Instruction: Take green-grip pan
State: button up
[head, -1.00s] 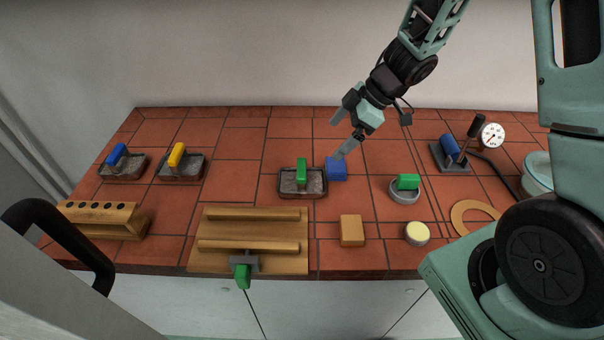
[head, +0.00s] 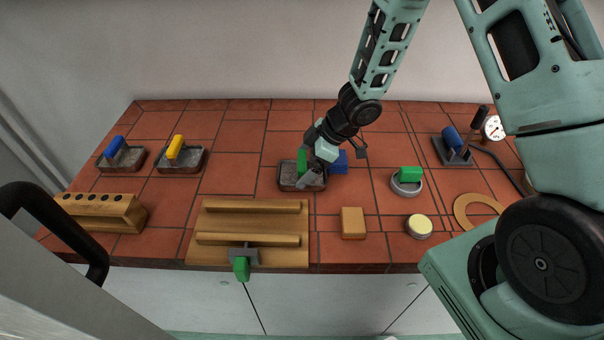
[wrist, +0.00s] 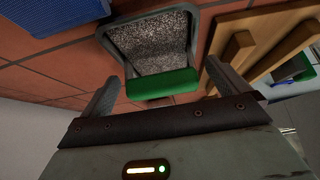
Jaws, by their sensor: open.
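The green-grip pan (head: 287,183) is a dark tray with a speckled grey inside and an upright green grip (head: 301,161). It sits on the tiled bench, and my gripper hides part of it in the head view. My gripper (head: 306,178) is open right at the pan. In the wrist view the pan (wrist: 152,45) lies ahead of the fingers, and its green grip (wrist: 163,84) stands between the two fingertips (wrist: 160,85). Whether the fingers touch the grip I cannot tell.
A blue block (head: 339,163) stands close to the pan's right. A wooden rack (head: 250,250) with a green-handled clamp lies in front. Pans with yellow (head: 176,148) and blue (head: 114,148) grips are at left. A tan block (head: 352,222) and a grey weight with a green top (head: 407,178) are at right.

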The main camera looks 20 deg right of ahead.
aim_at(289, 171)
jog(key=shift+x, duration=1.5)
jog(key=c, duration=1.2)
jog(key=shift+r, duration=0.1)
jog(key=shift+c, duration=0.2)
